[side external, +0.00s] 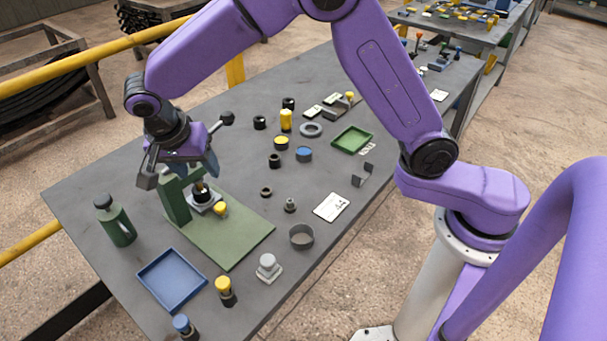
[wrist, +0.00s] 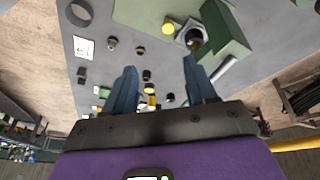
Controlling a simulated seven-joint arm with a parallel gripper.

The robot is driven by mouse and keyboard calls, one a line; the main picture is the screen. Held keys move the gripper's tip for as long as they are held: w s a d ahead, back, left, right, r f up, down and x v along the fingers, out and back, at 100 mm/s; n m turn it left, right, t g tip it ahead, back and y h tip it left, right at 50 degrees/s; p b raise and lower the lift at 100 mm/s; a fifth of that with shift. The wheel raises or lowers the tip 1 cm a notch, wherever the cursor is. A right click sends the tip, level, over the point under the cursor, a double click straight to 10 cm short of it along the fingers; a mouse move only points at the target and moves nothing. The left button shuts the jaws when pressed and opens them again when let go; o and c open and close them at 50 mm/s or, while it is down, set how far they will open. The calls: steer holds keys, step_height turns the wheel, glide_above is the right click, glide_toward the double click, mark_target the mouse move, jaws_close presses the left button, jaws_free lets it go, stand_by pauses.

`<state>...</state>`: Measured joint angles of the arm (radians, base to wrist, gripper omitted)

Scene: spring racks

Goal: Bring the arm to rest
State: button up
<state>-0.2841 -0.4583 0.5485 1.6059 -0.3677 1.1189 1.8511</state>
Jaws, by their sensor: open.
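My gripper (side external: 192,162) is beside the top of a green press-like fixture (side external: 175,198), seen in the side external view. In the wrist view its two blue fingers (wrist: 160,72) stand well apart with nothing between them that they touch. The fixture stands on a green base plate (side external: 240,242) and also shows in the wrist view (wrist: 226,28), close to the right finger. A grey holder with a dark round part (side external: 203,197) and a yellow-topped piece (side external: 221,210) sit at the fixture's foot. Whether a finger touches the fixture I cannot tell.
The grey table holds a dark green bottle (side external: 116,222), a blue tray (side external: 172,279), a green tray (side external: 352,138), a grey ring (side external: 302,237), a white card (side external: 331,207) and several small yellow, black and blue parts. A yellow rail (side external: 85,60) runs behind it.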

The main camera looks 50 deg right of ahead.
steer(key=s+d+r+n+y, duration=0.1)
steer(key=s+d+n, duration=0.5)
steer(key=s, duration=0.4)
steer(key=s+d+r+n+g+y, duration=0.1)
steer(key=s+d+n, duration=0.6)
steer(key=s+n, duration=0.2)
steer(key=s+d+r+n+y, duration=0.1)
steer(key=s+d+n+y, duration=0.1)
steer(key=s+d+n, duration=0.5)
steer(key=s+n, duration=0.1)
steer(key=s, duration=0.3)
steer(key=shift+d+g, duration=0.2)
steer(key=shift+g, duration=0.1)
